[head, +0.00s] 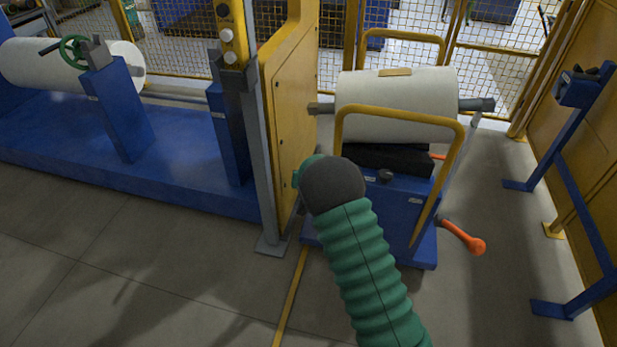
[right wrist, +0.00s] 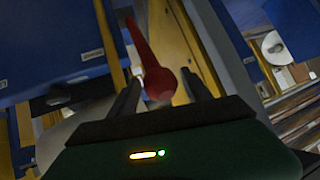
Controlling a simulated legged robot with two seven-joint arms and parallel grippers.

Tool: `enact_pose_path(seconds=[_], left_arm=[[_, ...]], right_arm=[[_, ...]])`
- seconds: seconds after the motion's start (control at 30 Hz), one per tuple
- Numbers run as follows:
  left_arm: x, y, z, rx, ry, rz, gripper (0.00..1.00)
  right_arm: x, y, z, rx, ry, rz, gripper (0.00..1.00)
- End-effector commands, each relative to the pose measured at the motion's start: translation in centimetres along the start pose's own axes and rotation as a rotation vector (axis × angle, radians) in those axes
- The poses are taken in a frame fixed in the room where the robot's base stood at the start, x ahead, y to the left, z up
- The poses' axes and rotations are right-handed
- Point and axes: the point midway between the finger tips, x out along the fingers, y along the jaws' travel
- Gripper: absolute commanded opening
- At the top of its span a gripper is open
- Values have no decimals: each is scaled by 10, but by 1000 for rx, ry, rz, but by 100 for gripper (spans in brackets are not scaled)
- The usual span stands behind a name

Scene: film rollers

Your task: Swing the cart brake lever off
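The blue cart (head: 394,205) stands right of centre in the head view and carries a white film roll (head: 397,95). An orange lever with a ball end (head: 478,247) sticks out low at the cart's right side. In the right wrist view a red lever with a rounded knob (right wrist: 160,82) reaches down between the fingers of my right gripper (right wrist: 163,92). The fingers are apart, with a gap on each side of the knob. In the head view my dark wrist and green sleeve hide this gripper and the lever at it. My left gripper is in neither view.
A yellow handle frame (head: 345,122) rises from the cart. A yellow machine post (head: 290,120) stands close to its left. A blue stand (head: 577,170) is at the right. A blue machine base (head: 190,170) fills the left. Grey floor is open in front.

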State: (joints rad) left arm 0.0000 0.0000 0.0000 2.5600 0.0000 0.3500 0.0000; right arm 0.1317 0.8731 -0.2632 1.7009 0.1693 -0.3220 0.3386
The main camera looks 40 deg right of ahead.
Motion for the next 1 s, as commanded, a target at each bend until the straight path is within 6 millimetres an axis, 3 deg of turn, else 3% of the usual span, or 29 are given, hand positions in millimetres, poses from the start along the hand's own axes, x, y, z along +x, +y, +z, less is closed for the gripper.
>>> enact_pose_path(seconds=[0.37, 0.47, 0.8, 1.0], left_arm=[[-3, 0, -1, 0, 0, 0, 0], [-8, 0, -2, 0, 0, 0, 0], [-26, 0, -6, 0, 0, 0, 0], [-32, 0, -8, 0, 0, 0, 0]], right_arm=[[-10, -2, 0, 0, -1, -1, 58], [-30, -2, -2, 0, -1, -2, 58], [-128, 0, -3, 2, -2, -4, 58], [-162, 2, -2, 3, -2, -3, 58]])
